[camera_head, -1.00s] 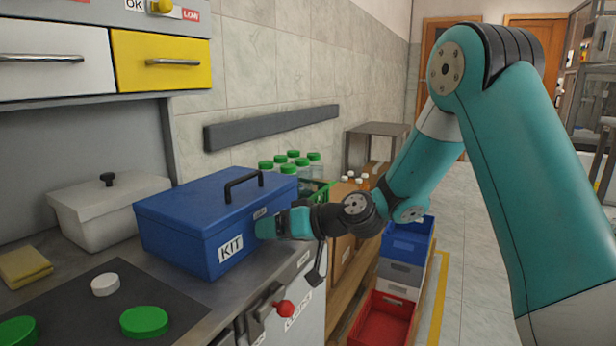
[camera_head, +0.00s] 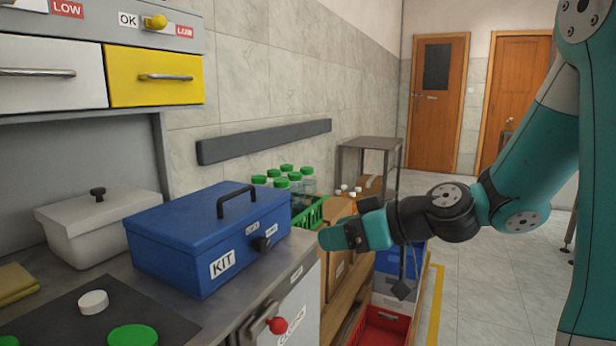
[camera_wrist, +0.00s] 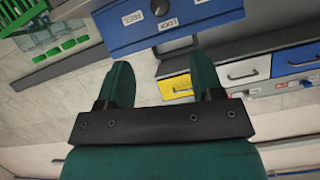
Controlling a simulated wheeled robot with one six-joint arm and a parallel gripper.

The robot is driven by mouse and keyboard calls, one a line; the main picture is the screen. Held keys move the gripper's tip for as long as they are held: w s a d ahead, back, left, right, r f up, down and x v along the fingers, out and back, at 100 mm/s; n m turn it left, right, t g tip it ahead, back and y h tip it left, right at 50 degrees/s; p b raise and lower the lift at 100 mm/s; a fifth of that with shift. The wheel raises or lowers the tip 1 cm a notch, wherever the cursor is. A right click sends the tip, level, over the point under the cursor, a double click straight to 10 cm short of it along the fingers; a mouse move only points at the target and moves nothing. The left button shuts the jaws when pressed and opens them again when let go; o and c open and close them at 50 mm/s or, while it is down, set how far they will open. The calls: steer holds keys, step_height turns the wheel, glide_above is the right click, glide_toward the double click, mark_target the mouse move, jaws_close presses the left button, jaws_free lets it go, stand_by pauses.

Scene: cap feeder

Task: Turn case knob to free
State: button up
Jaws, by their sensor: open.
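The blue case (camera_head: 205,262) marked KIT stands on the counter with its lid down and a dark handle on top. Its dark knob (camera_head: 262,244) is on the front face, between or below two small white labels. In the wrist view, the blue case (camera_wrist: 190,30) shows at the top, with the knob (camera_wrist: 160,8) near labels that seem to read FREE and LOCK. Which label the knob points to is hard to tell. My gripper (camera_head: 330,240) is open and empty, to the right of the case and apart from it. Its two teal fingers (camera_wrist: 163,78) are spread in the wrist view.
A green crate of green-capped bottles (camera_head: 310,212) stands behind the case. A white lidded box (camera_head: 85,235) is at left. A red-knobbed lever (camera_head: 277,325) juts from the counter front. Stacked bins (camera_head: 385,325) stand below my gripper. Drawers (camera_head: 155,78) hang above.

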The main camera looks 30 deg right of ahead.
steer(key=s+a+r+n+g+h+p, duration=0.1)
steer(key=s+a+r+n+g+p, duration=0.1)
steer(key=s+a+r+g+p, duration=0.6)
steer(key=shift+s+a+r+p, duration=1.9)
steer(key=shift+r+p, duration=1.25)
steer(key=shift+p, duration=1.55)
steer(key=shift+w+f, duration=0.1)
